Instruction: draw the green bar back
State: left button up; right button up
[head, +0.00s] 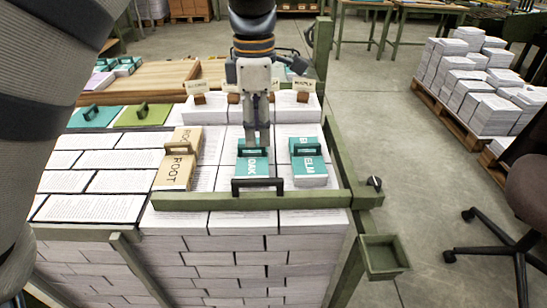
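The green bar (200,201) runs left to right along the front edge of the paper stacks, with a black handle (257,184) standing near its middle. My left gripper (257,147) points straight down over the teal block marked OAK (254,171), behind the bar and apart from its black handle. Its fingertips are at the OAK block's own handle and hide part of it. I cannot tell whether the fingers are closed on that handle. My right gripper is not in view.
A tan ROOT block (175,171) and a teal ELM block (311,174) stand on either side of OAK. A green rail (344,160) bounds the right side, with a small green tray (384,256) at the front right. Paper-loaded pallets and a chair (526,195) stand farther right.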

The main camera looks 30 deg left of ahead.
aim_at(257, 180)
pick_arm(q)
jog(key=f, duration=0.4)
jog(key=s+f, duration=0.1)
jog(key=f, duration=0.6)
jog(key=shift+s+f+b, duration=0.15)
jog(key=shift+f+b, duration=0.15)
jog(key=shift+b, duration=0.05)
grip_shut()
